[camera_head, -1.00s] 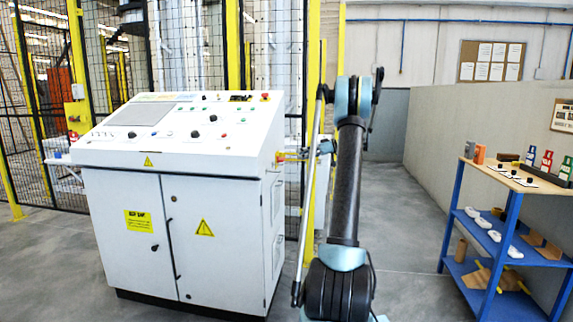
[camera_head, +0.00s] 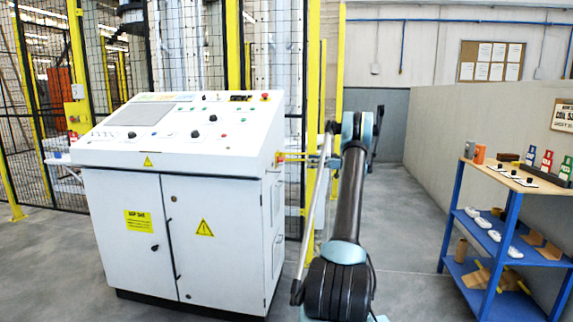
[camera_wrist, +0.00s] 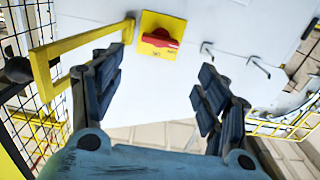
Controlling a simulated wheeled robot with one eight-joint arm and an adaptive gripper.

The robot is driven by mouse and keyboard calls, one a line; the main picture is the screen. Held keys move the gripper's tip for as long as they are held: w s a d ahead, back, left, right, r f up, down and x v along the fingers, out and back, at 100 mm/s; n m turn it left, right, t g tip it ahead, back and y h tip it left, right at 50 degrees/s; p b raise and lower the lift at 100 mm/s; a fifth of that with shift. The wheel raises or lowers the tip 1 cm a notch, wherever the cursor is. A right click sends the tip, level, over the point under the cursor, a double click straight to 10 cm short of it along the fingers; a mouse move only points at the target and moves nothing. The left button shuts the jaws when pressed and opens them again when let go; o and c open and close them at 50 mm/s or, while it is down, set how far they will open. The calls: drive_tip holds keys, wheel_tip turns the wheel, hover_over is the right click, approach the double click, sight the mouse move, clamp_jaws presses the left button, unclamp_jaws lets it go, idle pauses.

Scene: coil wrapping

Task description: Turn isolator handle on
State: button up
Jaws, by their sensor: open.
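The isolator (camera_wrist: 164,24) is a yellow plate on a white cabinet face, near the top centre of the wrist view. Its red handle (camera_wrist: 159,39) lies roughly crosswise, slightly tilted, in that view. My gripper (camera_wrist: 156,72) is open, with its dark fingers spread to either side below the handle. Nothing is between the fingers, and they appear apart from the handle. In the head view, the isolator (camera_head: 280,157) shows small and edge-on at the right side of the white control cabinet (camera_head: 215,240).
A yellow bar frame (camera_wrist: 42,65) stands left of the isolator in the wrist view. A blue shelf unit (camera_head: 497,240) stands far right. Mesh fencing (camera_head: 110,95) is behind the cabinet; the floor between is clear.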

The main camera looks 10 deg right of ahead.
sight(281, 160)
drive_tip(key=x, duration=1.3)
drive_tip(key=shift+w+a, duration=0.1)
drive_tip(key=shift+a, duration=0.25)
drive_tip(key=shift+c, duration=0.5)
drive_tip(key=c, duration=0.7)
